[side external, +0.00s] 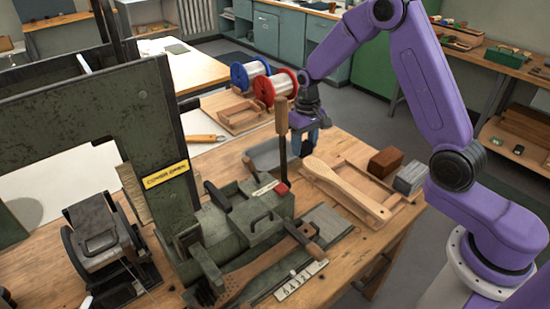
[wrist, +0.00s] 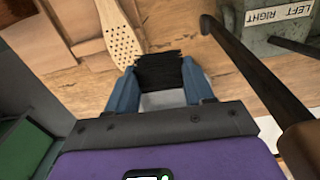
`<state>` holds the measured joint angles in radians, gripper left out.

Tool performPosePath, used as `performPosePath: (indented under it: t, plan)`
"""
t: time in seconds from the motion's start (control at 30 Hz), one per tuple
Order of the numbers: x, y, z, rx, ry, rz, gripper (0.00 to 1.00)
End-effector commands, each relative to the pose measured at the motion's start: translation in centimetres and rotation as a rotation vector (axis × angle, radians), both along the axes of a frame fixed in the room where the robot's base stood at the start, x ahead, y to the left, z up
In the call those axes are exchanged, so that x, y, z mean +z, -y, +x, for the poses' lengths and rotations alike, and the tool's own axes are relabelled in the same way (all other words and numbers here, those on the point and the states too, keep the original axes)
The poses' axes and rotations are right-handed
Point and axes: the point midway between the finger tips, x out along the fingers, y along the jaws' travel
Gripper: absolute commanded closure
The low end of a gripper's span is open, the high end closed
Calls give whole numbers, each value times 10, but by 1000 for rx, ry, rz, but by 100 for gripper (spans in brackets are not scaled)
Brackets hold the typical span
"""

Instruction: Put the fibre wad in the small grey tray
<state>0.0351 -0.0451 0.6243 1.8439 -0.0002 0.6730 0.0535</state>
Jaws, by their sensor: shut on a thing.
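My gripper (wrist: 158,80) has blue fingers and is shut on the fibre wad (wrist: 160,70), a black bristly clump held between the fingertips. In the side external view my gripper (side external: 312,136) hangs above the bench, right of the wooden lever handle; the wad cannot be made out there. The small grey tray (side external: 268,157) lies on the bench behind the green machine, left of and below my gripper, partly hidden by the lever. In the wrist view a pale grey surface shows between the fingers below the wad; I cannot tell if it is the tray.
The upright lever (side external: 282,125) stands close to my gripper on the left. A wooden brush body (side external: 345,185) with holes lies in a wooden frame in front. A brown block (side external: 385,162) and a grey block (side external: 410,177) sit right. Red and blue spools (side external: 265,85) stand behind.

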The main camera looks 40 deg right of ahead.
Motion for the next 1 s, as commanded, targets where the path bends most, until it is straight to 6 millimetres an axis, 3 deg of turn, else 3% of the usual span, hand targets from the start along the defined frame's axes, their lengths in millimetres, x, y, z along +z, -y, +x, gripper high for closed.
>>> performPosePath:
  t: [0.5,0.8,1.0]
  plan:
    - [-36,0,76,0,-2,0,77]
    - [-75,0,107,0,-1,0,77]
    - [-85,0,117,0,-1,0,77]
